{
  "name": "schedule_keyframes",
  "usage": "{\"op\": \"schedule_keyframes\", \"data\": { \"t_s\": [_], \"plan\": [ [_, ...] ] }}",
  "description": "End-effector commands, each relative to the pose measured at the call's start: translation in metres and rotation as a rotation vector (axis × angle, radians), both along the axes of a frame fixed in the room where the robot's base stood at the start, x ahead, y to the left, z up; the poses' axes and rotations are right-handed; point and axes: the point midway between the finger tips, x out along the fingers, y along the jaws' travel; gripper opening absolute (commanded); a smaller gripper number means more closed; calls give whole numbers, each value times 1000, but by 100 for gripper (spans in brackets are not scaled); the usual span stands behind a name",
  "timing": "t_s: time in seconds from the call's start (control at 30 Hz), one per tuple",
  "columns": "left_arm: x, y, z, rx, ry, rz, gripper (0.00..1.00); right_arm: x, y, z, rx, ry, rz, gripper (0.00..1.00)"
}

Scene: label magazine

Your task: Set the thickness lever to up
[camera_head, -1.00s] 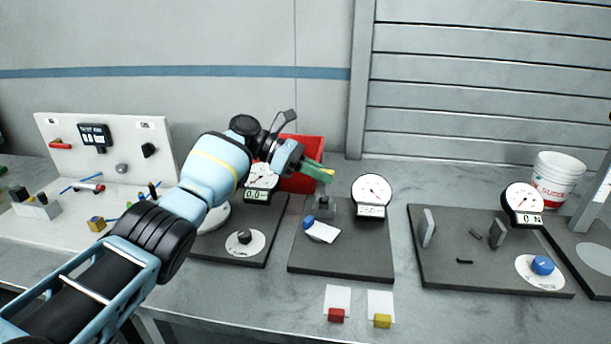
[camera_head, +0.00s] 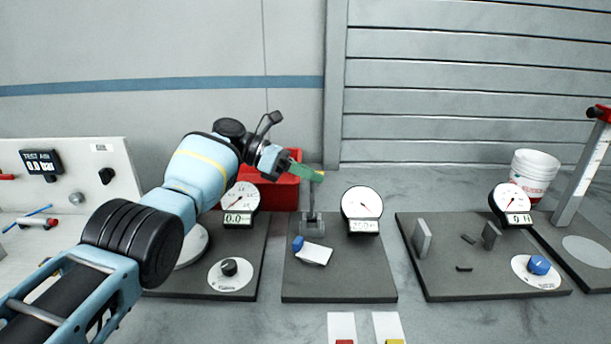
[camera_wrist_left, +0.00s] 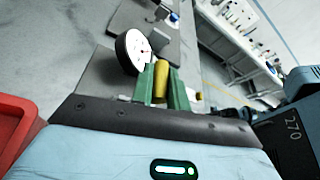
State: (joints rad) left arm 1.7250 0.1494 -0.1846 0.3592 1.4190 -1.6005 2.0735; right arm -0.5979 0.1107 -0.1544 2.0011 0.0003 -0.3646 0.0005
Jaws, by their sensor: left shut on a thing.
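The thickness station is a dark board (camera_head: 340,282) with a round dial gauge (camera_head: 362,203) and a grey upright fixture (camera_head: 312,222). A white piece (camera_head: 315,254) and a blue knob (camera_head: 297,243) lie at its front. My left gripper (camera_head: 311,173), with green fingers, is above and behind the fixture. In the left wrist view, the green fingers (camera_wrist_left: 162,86) are shut on a yellow cylindrical handle (camera_wrist_left: 162,76), which I take to be the lever's grip. The fingers hide part of it, and how it joins the fixture is unclear. The gauge also shows there (camera_wrist_left: 132,52). My right gripper is out of view.
Another gauge board with a black knob (camera_head: 229,267) is at left. A board with grey blocks and a blue knob (camera_head: 538,265) is at right. A white bucket (camera_head: 533,175) stands behind it.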

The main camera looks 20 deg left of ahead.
Motion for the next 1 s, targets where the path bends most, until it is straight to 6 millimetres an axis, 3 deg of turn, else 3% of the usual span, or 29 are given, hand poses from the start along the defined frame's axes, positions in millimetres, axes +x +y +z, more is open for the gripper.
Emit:
{"op": "schedule_keyframes", "data": {
  "t_s": [0.73,0.77,0.8,0.9,1.0],
  "plan": [
    [2,-1,-4,8,5,3,0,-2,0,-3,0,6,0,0],
    [2,-1,-4,8,5,3,17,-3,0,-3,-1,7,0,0],
    [2,-1,-4,8,5,3,22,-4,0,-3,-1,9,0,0],
    [2,-1,-4,6,4,2,35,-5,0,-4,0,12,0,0],
    [2,-2,-3,5,3,2,38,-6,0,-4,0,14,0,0]
  ]
}}
